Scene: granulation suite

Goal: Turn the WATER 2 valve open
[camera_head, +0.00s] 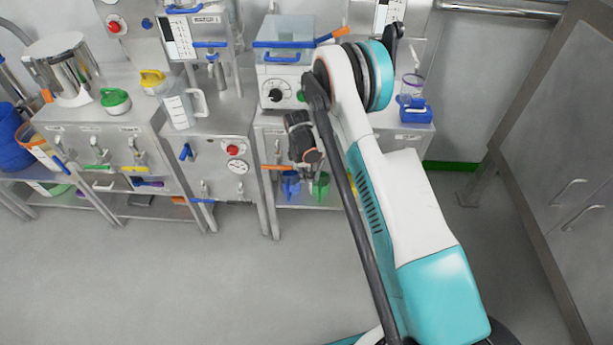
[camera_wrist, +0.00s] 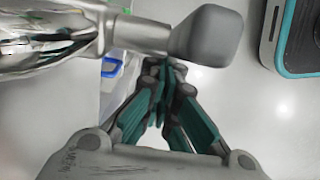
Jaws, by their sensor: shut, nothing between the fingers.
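In the wrist view my gripper (camera_wrist: 165,68) is shut and empty, its teal and grey fingers together. A chrome pipe-like fitting with a thick grey rounded handle (camera_wrist: 207,36) crosses the top of that view, close to the fingertips. I cannot tell whether they touch, or whether this is the WATER 2 valve. In the head view, a blue lever (camera_head: 210,44) sits below a small wall label (camera_head: 207,20) that I cannot read fully. The head view does not clearly show my fingertips, and my arm covers part of the bench.
A grey cabinet (camera_head: 575,150) stands right. The floor in front is clear.

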